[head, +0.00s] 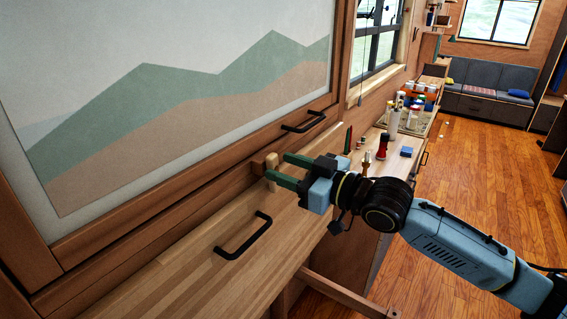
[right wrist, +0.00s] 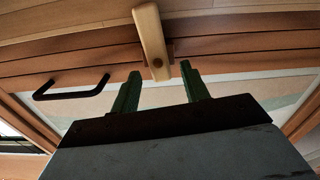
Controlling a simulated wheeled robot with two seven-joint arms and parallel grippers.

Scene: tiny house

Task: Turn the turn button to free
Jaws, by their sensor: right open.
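The turn button (head: 271,163) is a small pale wooden bar on the brown frame at the lower edge of the mural panel. In the right wrist view the gripper (right wrist: 160,70) has one fingertip on each side of the bar's lower end. I cannot tell whether either finger touches it. My left gripper is not in view.
The mural panel (head: 170,90) has a black handle (head: 303,121). A second black handle (head: 243,237) lies on the wooden surface (head: 170,265) below. Bottles and a blue box (head: 406,151) stand on the counter beyond my gripper. The floor (head: 470,180) at the right is clear.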

